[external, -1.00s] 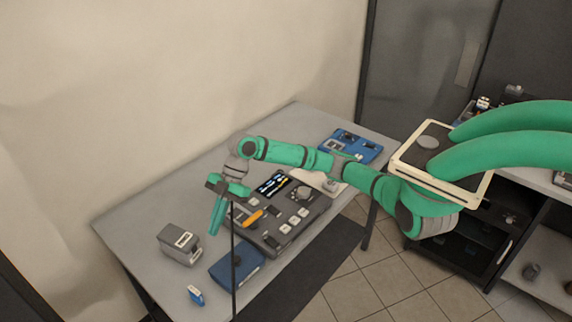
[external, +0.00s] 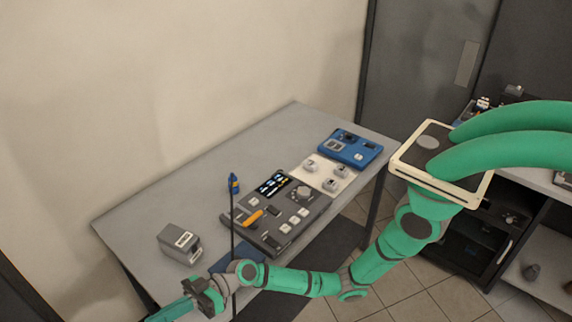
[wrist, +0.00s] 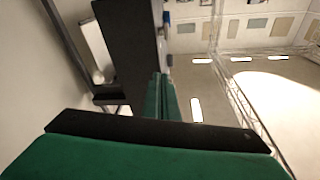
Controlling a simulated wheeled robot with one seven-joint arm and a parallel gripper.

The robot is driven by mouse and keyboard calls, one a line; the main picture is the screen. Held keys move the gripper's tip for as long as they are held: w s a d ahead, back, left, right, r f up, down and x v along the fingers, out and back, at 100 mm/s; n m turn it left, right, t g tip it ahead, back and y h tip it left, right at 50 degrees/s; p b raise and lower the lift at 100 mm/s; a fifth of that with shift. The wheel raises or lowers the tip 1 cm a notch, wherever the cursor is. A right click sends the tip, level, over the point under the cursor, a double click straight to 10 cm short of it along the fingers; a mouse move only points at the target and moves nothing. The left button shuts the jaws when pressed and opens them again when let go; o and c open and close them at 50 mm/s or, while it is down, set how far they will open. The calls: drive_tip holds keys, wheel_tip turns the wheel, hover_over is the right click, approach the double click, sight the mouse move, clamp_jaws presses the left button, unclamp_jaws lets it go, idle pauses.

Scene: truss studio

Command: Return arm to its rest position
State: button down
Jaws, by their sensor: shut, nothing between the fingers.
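My green arm stretches from its mount at the right down to the lower left in the external view. My gripper (external: 168,314) is at the bottom left, near the table's front left corner, its fingers pointing left and close together. It appears clear of the things on the table, though its height is hard to tell. In the wrist view the green fingers (wrist: 161,97) are together with nothing between them, and the wrist camera looks toward the walls and ceiling lights.
The grey table (external: 150,215) holds a grey box (external: 180,243), a dark control panel (external: 285,225), a white panel with knobs (external: 326,172) and a blue device (external: 350,148). A thin dark pole (external: 232,225) with a blue tip stands in front. A shelf (external: 540,260) is at the right.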

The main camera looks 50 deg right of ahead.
drive_tip(key=s+d+f+m+t+h, duration=0.2)
drive_tip(key=s+f+m+t, duration=0.7)
drive_tip(key=f, duration=0.5)
drive_tip(key=s+d+f+m+h, duration=0.2)
drive_tip(key=s+d+f+h, duration=0.1)
drive_tip(key=d+f, duration=0.4)
drive_tip(key=d+f+m+t+h, duration=0.15)
drive_tip(key=d+h, duration=0.35)
drive_tip(key=d, duration=0.9)
drive_tip(key=d+f+m+t+h, duration=0.1)
drive_tip(key=d+m+t+h, duration=0.2)
drive_tip(key=d, duration=1)
drive_tip(key=s+d+r+n+h, duration=0.1)
drive_tip(key=s+d+r+h, duration=0.1)
drive_tip(key=d, duration=0.7)
drive_tip(key=s+d+r+n+h, duration=0.1)
drive_tip(key=s+d+r+h, duration=0.1)
drive_tip(key=s+d+h, duration=0.3)
drive_tip(key=d, duration=0.4)
drive_tip(key=shift+s+d+r, duration=0.35)
drive_tip(key=shift+s+d, duration=0.05)
drive_tip(key=shift+g, duration=0.25)
